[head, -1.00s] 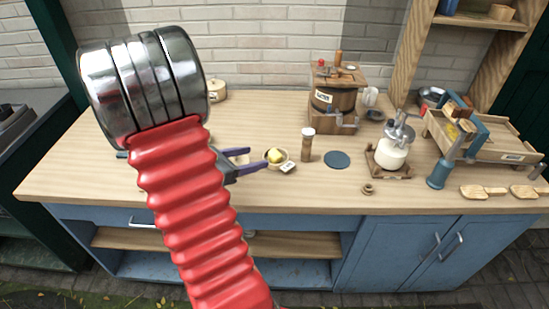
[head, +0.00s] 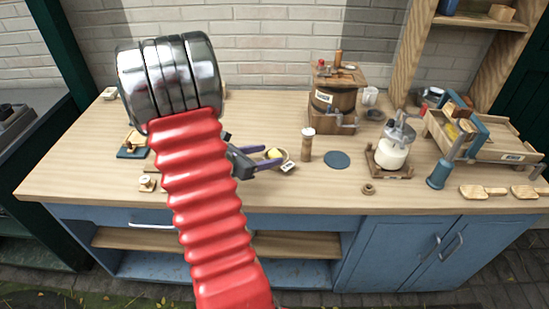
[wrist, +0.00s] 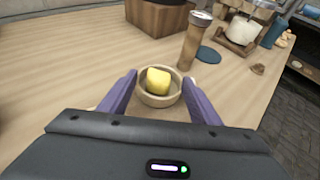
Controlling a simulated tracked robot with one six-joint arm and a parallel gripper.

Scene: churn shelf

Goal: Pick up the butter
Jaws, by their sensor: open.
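The butter (wrist: 158,80) is a yellow lump in a small round pale bowl (wrist: 160,99), seen in the wrist view. In the head view the butter (head: 273,154) shows only in part, behind my gripper (head: 270,160). The bowl stands on the wooden worktop with a small white label card (head: 288,167) at its front right. In the wrist view my gripper (wrist: 160,92) is open, with one purple finger on each side of the bowl. The butter lies between the fingertips or just beyond them; contact cannot be told.
A wooden shaker with a pale top (head: 307,146) stands just right of the bowl, with a dark blue disc (head: 337,160) beyond it. A wooden barrel churn (head: 334,98) stands behind. A glass jar churn (head: 392,151) and a wooden tray (head: 490,139) are farther right.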

